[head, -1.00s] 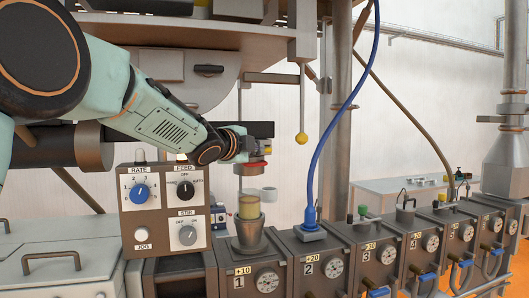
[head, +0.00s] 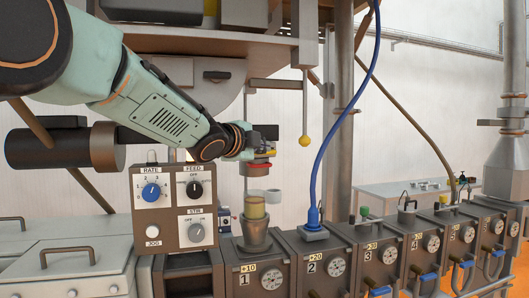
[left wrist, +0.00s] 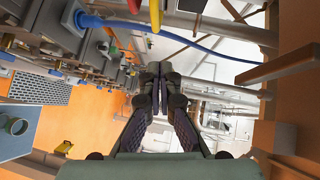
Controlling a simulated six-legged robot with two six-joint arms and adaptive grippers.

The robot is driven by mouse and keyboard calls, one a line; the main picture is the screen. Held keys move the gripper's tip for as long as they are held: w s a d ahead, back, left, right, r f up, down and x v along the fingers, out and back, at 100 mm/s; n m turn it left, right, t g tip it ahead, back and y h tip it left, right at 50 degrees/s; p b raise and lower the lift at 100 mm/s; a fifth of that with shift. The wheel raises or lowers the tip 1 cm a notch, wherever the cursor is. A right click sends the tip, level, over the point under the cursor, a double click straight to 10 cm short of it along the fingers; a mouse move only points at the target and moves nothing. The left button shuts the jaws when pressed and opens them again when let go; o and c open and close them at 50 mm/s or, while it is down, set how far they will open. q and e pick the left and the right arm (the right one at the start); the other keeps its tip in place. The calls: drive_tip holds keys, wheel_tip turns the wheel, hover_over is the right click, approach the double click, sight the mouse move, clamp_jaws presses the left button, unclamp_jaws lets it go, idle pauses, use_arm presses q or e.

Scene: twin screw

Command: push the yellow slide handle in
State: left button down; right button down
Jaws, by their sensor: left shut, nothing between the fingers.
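A yellow ball knob (head: 304,141) hangs at the end of a thin vertical rod, right of my left gripper. A small yellow-orange piece (head: 267,152) shows close by my gripper, above a red-ringed dark spout; it is partly hidden, and I cannot tell which is the slide handle. My left gripper (head: 262,140) reaches in from the left and is partly hidden by its own wrist. My right gripper is not visible.
A control box (head: 173,205) with knobs stands below my left arm. A metal cup (head: 255,235) with a yellowish container in it stands on the first of several numbered units. A blue hose (head: 330,140) runs down to the second unit, right of the yellow knob.

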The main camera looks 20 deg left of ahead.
use_arm(q)
drive_tip(key=shift+s+a+r+n+b, duration=0.55)
drive_tip(key=shift+s+n+b, duration=0.35)
drive_tip(key=shift+s, duration=2.6)
drive_tip(key=s+f+n+g+b, duration=0.25)
drive_tip(key=s+f+n, duration=0.2)
drive_tip(key=f, duration=1.15)
drive_tip(key=s+d+f+n+g+y+b, duration=0.1)
drive_tip(key=s+f+n+g+b, duration=0.3)
drive_tip(key=f, duration=1.3)
drive_tip(key=s+f+n+b, duration=0.15)
drive_tip(key=f+n, duration=0.45)
drive_tip(key=f, duration=1)
drive_tip(key=s+a+f+n+g+y+b, duration=0.1)
drive_tip(key=s+f+g+b, duration=0.8)
drive_tip(key=s+f, duration=2.4)
drive_tip(key=s+n+y, duration=0.1)
drive_tip(key=s, duration=0.2)
drive_tip(key=shift+a+f, duration=0.15)
